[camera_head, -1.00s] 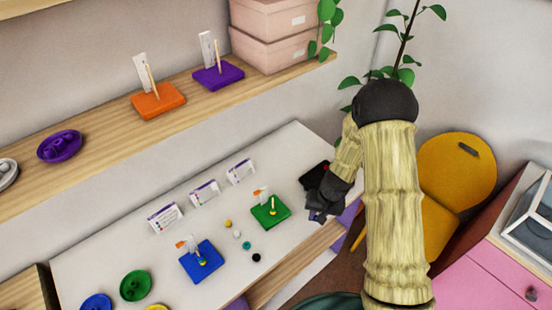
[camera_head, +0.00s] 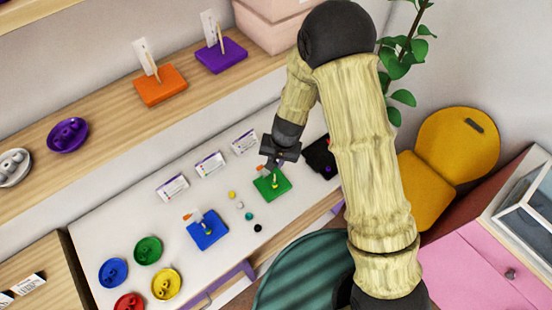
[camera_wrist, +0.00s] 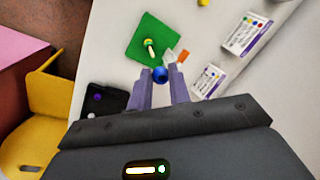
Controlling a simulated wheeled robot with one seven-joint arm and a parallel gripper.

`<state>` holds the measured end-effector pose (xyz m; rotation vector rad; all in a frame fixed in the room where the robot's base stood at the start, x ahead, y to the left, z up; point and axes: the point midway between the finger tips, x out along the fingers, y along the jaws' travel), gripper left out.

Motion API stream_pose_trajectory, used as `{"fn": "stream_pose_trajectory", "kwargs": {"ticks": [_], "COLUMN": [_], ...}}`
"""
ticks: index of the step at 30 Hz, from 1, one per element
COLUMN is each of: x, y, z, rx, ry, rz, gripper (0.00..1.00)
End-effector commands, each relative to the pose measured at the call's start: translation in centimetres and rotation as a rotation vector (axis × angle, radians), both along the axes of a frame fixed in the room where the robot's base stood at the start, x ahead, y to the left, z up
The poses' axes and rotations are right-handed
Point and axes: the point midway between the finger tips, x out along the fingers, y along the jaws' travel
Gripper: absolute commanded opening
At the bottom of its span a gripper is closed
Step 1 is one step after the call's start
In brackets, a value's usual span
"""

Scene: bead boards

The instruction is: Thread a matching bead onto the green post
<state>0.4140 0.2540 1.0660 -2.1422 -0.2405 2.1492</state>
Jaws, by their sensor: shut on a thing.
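The green board (camera_head: 265,190) lies on the white table, and it also shows in the wrist view (camera_wrist: 143,33). Its short pale post (camera_wrist: 151,51) has something yellow around it, which looks like a bead. A small tag with an orange part (camera_wrist: 183,56) stands beside the post. My gripper (camera_head: 276,164) is just above and behind the green board. In the wrist view its fingertips (camera_wrist: 160,79) are shut on a blue bead (camera_wrist: 160,74), which appears beside the post and apart from it. In the head view the gripper hides the bead.
The blue board (camera_head: 214,238) stands left of the green one. Loose yellow, white, teal and black (camera_head: 257,228) beads lie between them. A black tray (camera_wrist: 113,99) lies close to the green board. Cards (camera_head: 210,163) stand behind; colored bowls (camera_head: 147,250) sit at front left.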

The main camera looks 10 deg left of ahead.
Motion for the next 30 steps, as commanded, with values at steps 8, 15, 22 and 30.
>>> {"fn": "stream_pose_trajectory", "kwargs": {"ticks": [8,15,22,30], "x": [0.0,0.1,0.2,0.2], "y": [0.0,-0.2,-0.3,-0.3], "z": [-2.1,-4.0,-4.8,-4.8], "rx": [0.0,0.0,0.0,0.0], "ry": [0.0,0.0,-0.001,-0.001], "rz": [-0.002,-0.004,-0.008,-0.006], "gripper": [0.0,0.0,0.0,0.0]}}
